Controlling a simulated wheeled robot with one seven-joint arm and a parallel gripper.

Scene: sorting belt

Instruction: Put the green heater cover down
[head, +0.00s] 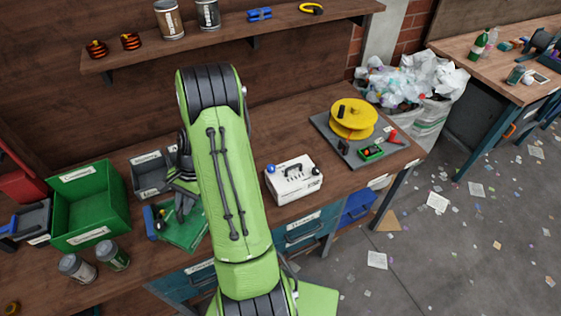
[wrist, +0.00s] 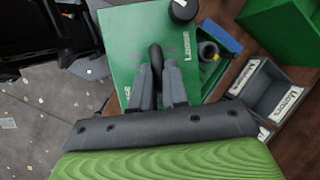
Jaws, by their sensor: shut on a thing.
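The green heater cover (wrist: 132,38) is a flat green plate with white lettering, a black knob and a dark upright handle. In the wrist view, my gripper (wrist: 158,68) is shut on that handle, with a finger on each side. In the head view, the green plate (head: 188,236) shows below my gripper (head: 180,214), left of my arm, over the workbench. My arm and fingers hide part of it. I cannot tell whether the cover touches what is under it.
A green bin (head: 91,205) and a grey labelled bin (head: 150,174) stand close by. Two jars (head: 78,268) are at the front left. A white box (head: 293,180) and a grey board (head: 330,132) with a yellow spool are right of my arm. Some bench top between them is clear.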

